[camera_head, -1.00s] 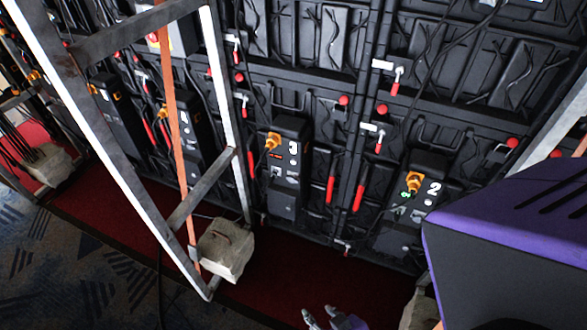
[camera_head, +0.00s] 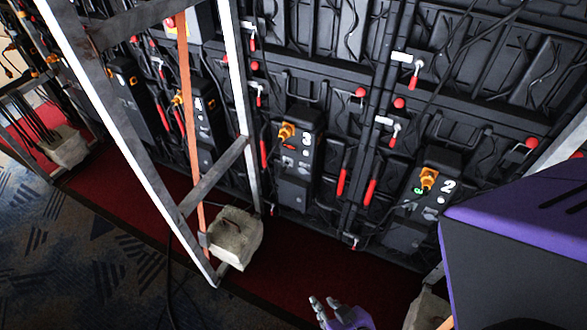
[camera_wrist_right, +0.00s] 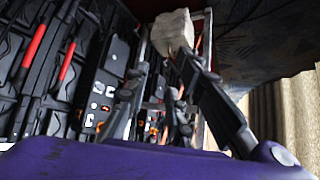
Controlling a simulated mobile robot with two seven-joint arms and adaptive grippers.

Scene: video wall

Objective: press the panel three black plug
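Panel three (camera_head: 299,165) is a black box marked with a white 3 on the lower video wall, in the middle of the head view. An orange plug (camera_head: 286,131) with a dark cable sits at its upper left. Small dark sockets or plugs lie below it; I cannot tell which is the black plug. My right gripper (camera_head: 322,303) is at the bottom of the head view, below and apart from panel three. In the right wrist view its fingers (camera_wrist_right: 163,58) stand apart with nothing visibly held. A black panel box (camera_wrist_right: 103,88) shows left of them, its number unreadable. My left gripper is not in view.
Panel two (camera_head: 425,203) is to the right; panel four (camera_head: 204,125) is to the left. A metal frame (camera_head: 213,181) stands left of panel three, with a stone block (camera_head: 236,240) at its foot. Red carpet (camera_head: 290,262) below panel three is clear.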

